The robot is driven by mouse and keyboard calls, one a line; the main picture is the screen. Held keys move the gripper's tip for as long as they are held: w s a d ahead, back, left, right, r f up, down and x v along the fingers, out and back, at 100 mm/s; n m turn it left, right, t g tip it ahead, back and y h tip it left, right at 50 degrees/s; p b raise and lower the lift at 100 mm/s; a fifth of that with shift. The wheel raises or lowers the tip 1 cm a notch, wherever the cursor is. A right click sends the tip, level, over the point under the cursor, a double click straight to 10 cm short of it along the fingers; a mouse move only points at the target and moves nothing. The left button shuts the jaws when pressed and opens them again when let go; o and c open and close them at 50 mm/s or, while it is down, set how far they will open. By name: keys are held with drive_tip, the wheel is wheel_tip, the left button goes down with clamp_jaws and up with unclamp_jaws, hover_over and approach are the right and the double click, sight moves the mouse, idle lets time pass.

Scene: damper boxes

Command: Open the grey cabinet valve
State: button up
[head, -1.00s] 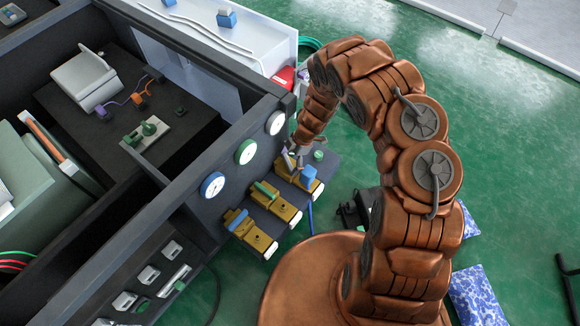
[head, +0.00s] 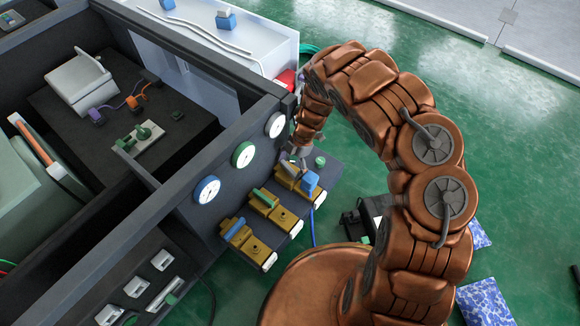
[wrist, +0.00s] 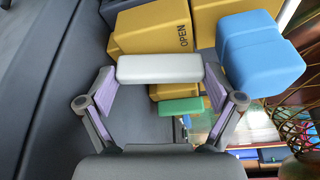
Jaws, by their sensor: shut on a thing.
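The grey valve handle (wrist: 160,68) is a pale bar across the middle of the wrist view. My gripper (wrist: 160,85) is shut on it, with one lavender-padded finger at each end of the bar. The handle belongs to the farthest yellow valve body (head: 287,182) on the dark cabinet's ledge. In the wrist view a yellow block (wrist: 150,27) beyond the handle bears the word OPEN. In the head view my gripper (head: 299,157) is small and partly hidden by my wrist, and the handle's angle is hard to tell.
A blue block (head: 310,182) stands close beside the gripped handle. The green-handled valve (head: 265,197) and blue-handled valve (head: 233,229) sit along the same ledge. A small green knob (head: 320,161) is at the ledge's far end. Gauges (head: 243,155) line the panel behind.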

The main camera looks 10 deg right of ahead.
drive_tip(key=shift+w+a+r, duration=0.1)
drive_tip(key=shift+w+r, duration=0.05)
drive_tip(key=shift+w, duration=0.15)
drive_tip(key=o, duration=0.8)
